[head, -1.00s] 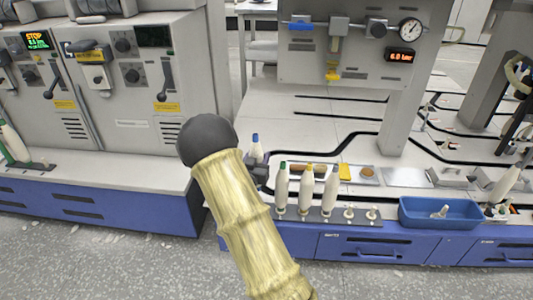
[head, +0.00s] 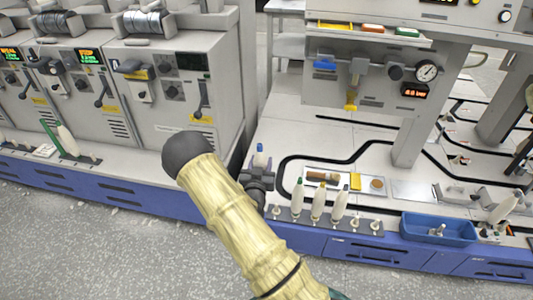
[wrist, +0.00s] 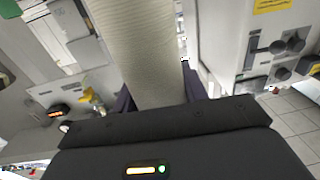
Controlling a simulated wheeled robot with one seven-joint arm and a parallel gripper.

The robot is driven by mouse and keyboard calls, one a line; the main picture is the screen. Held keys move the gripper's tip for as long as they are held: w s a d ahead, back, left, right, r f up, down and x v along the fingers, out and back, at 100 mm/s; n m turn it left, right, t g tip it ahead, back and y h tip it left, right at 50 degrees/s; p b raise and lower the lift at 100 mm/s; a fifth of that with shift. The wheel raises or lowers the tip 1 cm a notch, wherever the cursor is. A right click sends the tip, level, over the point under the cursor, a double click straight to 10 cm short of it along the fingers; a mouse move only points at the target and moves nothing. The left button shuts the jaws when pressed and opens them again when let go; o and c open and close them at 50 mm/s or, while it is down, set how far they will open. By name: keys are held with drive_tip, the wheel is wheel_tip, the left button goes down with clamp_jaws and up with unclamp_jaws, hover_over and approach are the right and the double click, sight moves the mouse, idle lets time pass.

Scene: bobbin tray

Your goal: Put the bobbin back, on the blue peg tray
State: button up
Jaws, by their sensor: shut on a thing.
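My gripper (head: 258,178) is shut on a cream bobbin with a blue tip (head: 259,157), held upright above the bench's left end. In the wrist view the bobbin (wrist: 145,60) fills the upper middle, between the dark fingers (wrist: 155,100); its lower end is hidden. A slate grey-blue peg tray (head: 328,221) lies along the bench's front edge, just right of and below my gripper.
A blue bin (head: 438,240) with small white pieces stands right of the tray. Behind the tray lie a brown roll (head: 322,177) and a yellow block (head: 355,182). A gauge panel (head: 370,75) overhangs the bench. Grey machines (head: 150,100) stand at left, with a green-marked holder (head: 75,157) on their ledge.

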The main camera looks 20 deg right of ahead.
drive_tip(key=s+a+r+n+t+y+p, duration=0.1)
drive_tip(key=s+a+r+n+y+p, duration=0.2)
drive_tip(key=r+p, duration=0.7)
drive_tip(key=s+a+r+n+t+y+p, duration=0.1)
drive_tip(key=s+a+r+n+y+p, duration=0.2)
drive_tip(key=p, duration=1.5)
drive_tip(key=a+r+y, duration=0.3)
drive_tip(key=a+r, duration=0.1)
drive_tip(key=r, duration=0.3)
drive_tip(key=shift+s+a+r, duration=0.15)
drive_tip(key=shift+s, duration=0.25)
